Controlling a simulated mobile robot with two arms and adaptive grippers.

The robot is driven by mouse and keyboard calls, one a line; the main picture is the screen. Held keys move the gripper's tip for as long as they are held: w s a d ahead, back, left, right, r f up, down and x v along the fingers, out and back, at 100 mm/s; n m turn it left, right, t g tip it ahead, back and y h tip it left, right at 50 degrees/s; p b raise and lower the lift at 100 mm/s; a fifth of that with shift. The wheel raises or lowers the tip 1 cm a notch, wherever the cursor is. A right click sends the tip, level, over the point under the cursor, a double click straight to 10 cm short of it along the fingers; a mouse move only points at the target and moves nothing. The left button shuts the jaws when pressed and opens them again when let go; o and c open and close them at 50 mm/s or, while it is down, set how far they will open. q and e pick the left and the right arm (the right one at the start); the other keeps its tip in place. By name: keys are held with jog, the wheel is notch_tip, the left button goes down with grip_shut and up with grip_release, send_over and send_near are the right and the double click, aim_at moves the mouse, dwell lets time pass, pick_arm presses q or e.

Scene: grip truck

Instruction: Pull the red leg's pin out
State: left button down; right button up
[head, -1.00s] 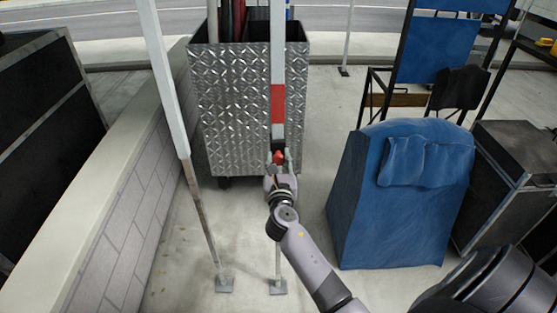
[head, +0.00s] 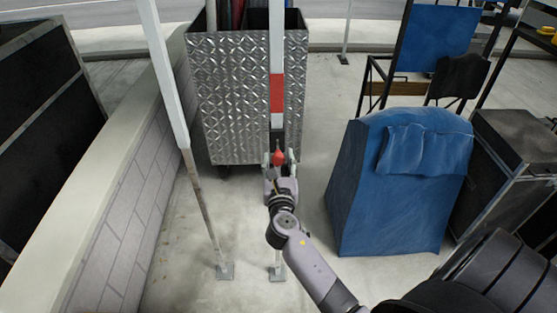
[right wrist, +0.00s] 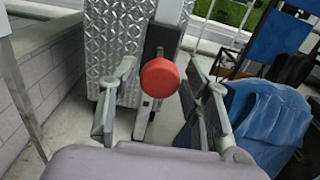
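The red leg is a pale upright pole with a red band (head: 277,93), standing in front of a metal cart in the head view. Its pin shows as a round red knob (head: 279,157) in front of the pole's dark lower part. My right gripper (head: 279,158) is open around the knob, one finger on each side. In the right wrist view, gaps show between the knob and both fingers. My left gripper is not in view.
The diamond-plate cart (head: 250,101) stands behind the leg. A second pole (head: 200,195) stands to the left, near a low wall (head: 115,205). A blue covered box (head: 390,215) stands to the right. Bare floor lies between the leg and the box.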

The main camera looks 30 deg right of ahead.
jog(key=shift+o, duration=0.3)
jog(key=shift+w, duration=0.1)
jog(key=v, duration=1.2)
